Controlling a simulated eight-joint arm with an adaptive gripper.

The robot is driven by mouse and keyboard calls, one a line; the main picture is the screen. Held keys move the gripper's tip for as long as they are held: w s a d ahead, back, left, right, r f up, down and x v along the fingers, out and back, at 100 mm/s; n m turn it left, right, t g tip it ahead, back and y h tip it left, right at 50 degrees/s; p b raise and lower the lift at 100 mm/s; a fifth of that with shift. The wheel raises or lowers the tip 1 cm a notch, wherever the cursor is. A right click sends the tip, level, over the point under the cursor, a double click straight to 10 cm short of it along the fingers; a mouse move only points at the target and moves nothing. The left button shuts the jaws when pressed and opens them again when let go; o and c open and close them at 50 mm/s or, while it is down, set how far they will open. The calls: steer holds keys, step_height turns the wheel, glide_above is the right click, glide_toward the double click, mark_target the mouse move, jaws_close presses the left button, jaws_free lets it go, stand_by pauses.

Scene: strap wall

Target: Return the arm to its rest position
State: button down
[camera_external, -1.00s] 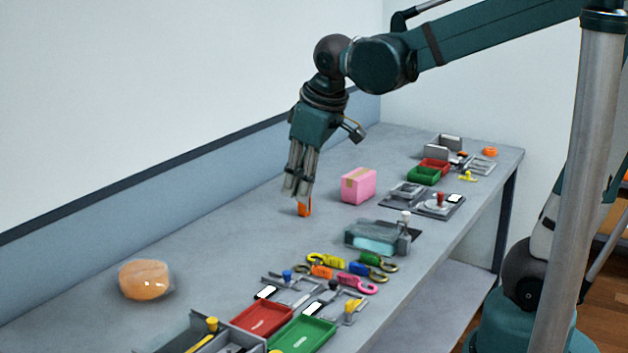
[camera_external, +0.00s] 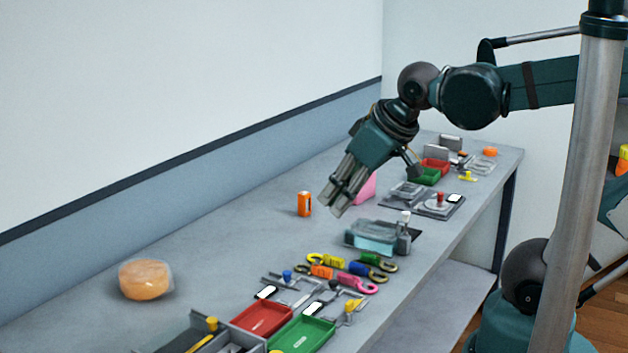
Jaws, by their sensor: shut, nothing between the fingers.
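My gripper (camera_external: 338,203) is shut and empty. It hangs tilted above the grey workbench (camera_external: 225,245), with its fingers pointing down and to the left. An orange can (camera_external: 305,204) stands upright on the bench, left of the fingertips and apart from them. The pink box (camera_external: 369,188) is mostly hidden behind the fingers.
Below the gripper stands a clear blue-tinted container (camera_external: 372,238). Several coloured straps and hooks (camera_external: 340,268) lie in front of it. Red (camera_external: 262,319) and green (camera_external: 303,335) trays stand at the near edge. A wrapped orange item (camera_external: 146,279) sits at left. The back left of the bench is clear.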

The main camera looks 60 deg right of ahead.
steer(key=shift+s+f, duration=0.15)
steer(key=shift+s, duration=0.3)
step_height(320, 180, down, 16)
steer(key=b, duration=1.6)
stand_by(0.8)
